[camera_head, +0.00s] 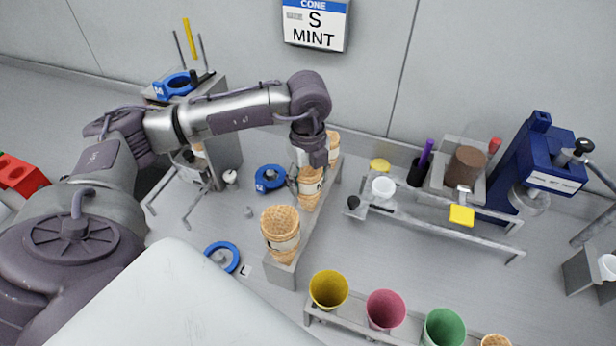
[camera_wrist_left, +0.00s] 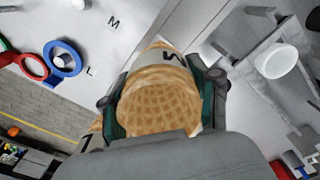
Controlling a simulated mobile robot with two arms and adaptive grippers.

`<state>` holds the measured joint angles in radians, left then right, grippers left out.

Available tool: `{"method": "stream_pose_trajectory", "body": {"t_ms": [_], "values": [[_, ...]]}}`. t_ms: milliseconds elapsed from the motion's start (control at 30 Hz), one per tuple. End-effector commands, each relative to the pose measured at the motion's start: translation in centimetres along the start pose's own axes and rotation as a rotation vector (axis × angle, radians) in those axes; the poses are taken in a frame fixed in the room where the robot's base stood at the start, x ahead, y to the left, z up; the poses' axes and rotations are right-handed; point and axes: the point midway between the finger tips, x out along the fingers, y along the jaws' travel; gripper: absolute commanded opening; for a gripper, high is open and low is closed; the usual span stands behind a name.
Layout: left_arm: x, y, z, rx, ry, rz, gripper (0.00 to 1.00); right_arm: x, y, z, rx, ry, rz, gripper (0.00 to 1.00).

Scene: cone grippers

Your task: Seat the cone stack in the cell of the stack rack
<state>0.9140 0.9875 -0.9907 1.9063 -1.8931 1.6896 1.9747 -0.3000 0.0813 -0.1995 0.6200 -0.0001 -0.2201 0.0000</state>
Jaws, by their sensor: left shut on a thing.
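My left gripper (camera_head: 308,172) points down over the stack rack (camera_head: 284,272), a narrow grey stand running away from me. It is shut on a cone stack (camera_head: 309,194), tan waffle cones with a pale band. In the left wrist view the held cone stack (camera_wrist_left: 160,100) fills the middle between the fingers, its band marked with a dark letter. A second stack (camera_head: 281,228) stands at the rack's near end, and another (camera_head: 334,146) shows behind the gripper. I cannot tell whether the held stack's lower end is in a cell or just above. My right gripper is not in view.
A blue ring (camera_head: 270,178) lies left of the rack, another (camera_head: 222,257) nearer. Yellow (camera_head: 328,289), pink (camera_head: 386,309) and green (camera_head: 444,328) cups stand in front. A metal stand with a white cup (camera_head: 383,188) is to the right. A sign (camera_head: 316,24) reads CONE S MINT.

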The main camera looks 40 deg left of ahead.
Motion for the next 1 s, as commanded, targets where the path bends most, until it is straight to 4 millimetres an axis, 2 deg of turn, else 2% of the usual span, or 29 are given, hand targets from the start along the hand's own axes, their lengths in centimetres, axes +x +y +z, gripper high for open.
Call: {"method": "stream_pose_trajectory", "body": {"t_ms": [367, 400, 567, 867, 1000], "values": [[0.26, -0.02, 0.0, 0.0, 0.0, -0.001, 0.42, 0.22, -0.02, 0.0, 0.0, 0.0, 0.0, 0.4], [0.26, -0.02, 0.0, 0.0, 0.0, -0.001, 0.63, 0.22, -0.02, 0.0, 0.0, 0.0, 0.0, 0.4], [0.26, -0.02, -0.01, 0.0, 0.0, -0.001, 0.89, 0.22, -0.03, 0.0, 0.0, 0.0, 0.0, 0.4], [0.26, -0.01, -0.01, 0.0, 0.0, 0.0, 0.9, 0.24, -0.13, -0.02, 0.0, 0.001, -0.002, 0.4], [-0.58, -0.1, 0.03, 0.0, -0.001, -0.003, 0.9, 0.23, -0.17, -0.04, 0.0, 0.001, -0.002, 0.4]]}}
